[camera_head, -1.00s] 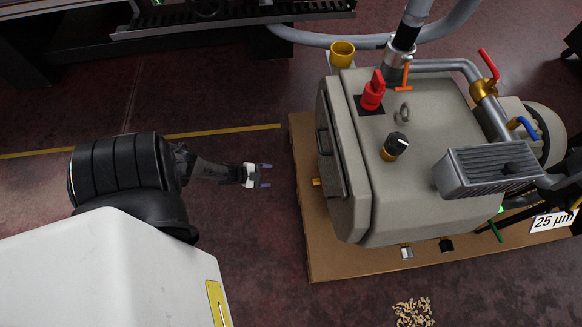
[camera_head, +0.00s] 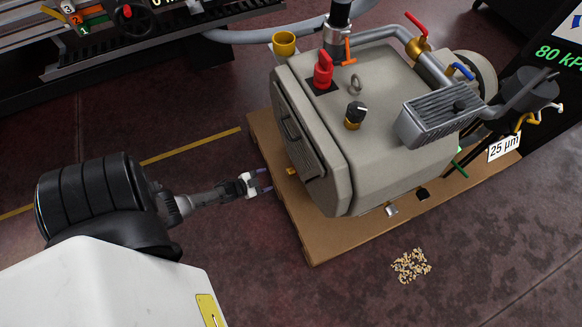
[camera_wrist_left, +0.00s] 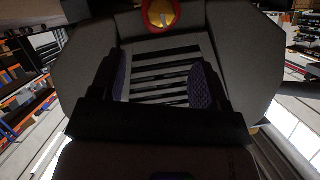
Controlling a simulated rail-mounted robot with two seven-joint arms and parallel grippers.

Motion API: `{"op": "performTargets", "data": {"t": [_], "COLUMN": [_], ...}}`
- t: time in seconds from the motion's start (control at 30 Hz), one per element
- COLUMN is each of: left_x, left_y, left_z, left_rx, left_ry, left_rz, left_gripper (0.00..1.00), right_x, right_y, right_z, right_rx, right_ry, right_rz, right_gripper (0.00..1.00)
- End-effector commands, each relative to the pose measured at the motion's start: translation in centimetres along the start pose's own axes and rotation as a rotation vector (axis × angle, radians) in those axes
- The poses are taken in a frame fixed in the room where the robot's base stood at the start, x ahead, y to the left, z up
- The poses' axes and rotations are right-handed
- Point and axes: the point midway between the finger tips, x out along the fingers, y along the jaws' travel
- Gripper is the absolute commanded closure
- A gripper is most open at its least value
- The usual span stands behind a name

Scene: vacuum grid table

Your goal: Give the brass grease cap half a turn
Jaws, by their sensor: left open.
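A small brass stub (camera_head: 291,171) sticks out low on the left end face of the grey pump (camera_head: 385,150); I cannot tell for sure that it is the grease cap. In the left wrist view a round brass-coloured disc with a red rim (camera_wrist_left: 160,13) shows at the top edge, partly cut off, above dark slats. My left gripper (camera_head: 266,180) is open and empty, just left of the stub and apart from it. In the left wrist view its two fingers (camera_wrist_left: 160,85) stand wide apart with nothing between them. My right gripper is not in view.
The pump stands on a brown base board (camera_head: 315,250). A yellow cup (camera_head: 284,43), a red knob (camera_head: 322,72) and a black-topped brass knob (camera_head: 355,115) are on its top. Loose pellets (camera_head: 411,266) lie on the floor. Floor left of the board is clear.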

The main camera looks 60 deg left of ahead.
Motion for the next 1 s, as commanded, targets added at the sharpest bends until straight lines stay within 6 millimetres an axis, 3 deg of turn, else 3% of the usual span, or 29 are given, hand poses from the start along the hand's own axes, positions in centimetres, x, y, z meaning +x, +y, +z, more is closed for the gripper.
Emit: {"op": "performTargets", "data": {"t": [0.6, 1.0], "left_x": [10.6, 12.9], "left_y": [0.1, 0.0], "left_z": [0.4, 0.1], "left_rx": [0.002, 0.001], "left_ry": [0.001, -0.001], "left_rz": [0.0, 0.0], "left_gripper": [0.31, 0.31], "right_x": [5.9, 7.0], "right_y": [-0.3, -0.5], "right_z": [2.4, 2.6], "right_rx": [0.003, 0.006], "right_ry": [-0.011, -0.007], "right_rz": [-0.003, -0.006], "right_gripper": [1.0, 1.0]}}
